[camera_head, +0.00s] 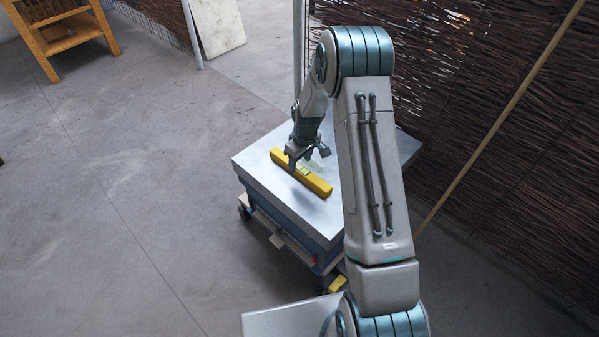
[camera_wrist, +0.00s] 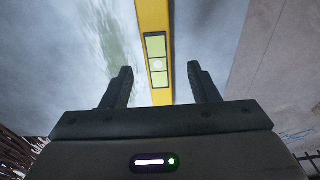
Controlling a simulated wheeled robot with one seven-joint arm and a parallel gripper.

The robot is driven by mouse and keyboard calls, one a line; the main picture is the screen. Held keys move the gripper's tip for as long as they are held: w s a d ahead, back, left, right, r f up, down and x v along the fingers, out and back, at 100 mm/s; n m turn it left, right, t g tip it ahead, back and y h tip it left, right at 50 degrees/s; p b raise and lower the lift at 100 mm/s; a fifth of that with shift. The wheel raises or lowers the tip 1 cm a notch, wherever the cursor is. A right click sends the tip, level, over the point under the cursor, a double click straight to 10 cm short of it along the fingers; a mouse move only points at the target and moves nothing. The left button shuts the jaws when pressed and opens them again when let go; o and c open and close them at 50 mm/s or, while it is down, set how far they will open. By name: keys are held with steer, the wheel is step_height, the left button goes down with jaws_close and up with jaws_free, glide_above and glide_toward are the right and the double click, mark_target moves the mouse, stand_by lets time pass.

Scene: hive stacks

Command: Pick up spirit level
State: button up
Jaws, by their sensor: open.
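The spirit level (camera_head: 314,183) is a yellow bar lying flat on a pale grey lid on a blue wheeled box (camera_head: 270,190). My gripper (camera_head: 298,166) is over the middle of the level in the head view, its fingers pointing down. In the wrist view the level (camera_wrist: 155,22) runs up and down between the two open fingers of my gripper (camera_wrist: 160,82), with its greenish vial windows in the gap. Nothing is held. The head view does not clearly show the height of the fingertips over the lid.
A woven wicker fence (camera_head: 500,130) stands on the right, with a wooden pole (camera_head: 500,117) leaning along it. A wooden stand (camera_head: 62,30) is at the far upper left. A thin metal post (camera_head: 299,50) rises behind the box. The floor on the left is clear.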

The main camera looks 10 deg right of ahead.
mark_target(300, 168)
steer(key=f, duration=0.3)
steer(key=f+b, duration=0.1)
steer(key=shift+w+f, duration=0.3)
steer(key=shift+f, duration=0.05)
jaws_close()
steer(key=shift+r, duration=0.2)
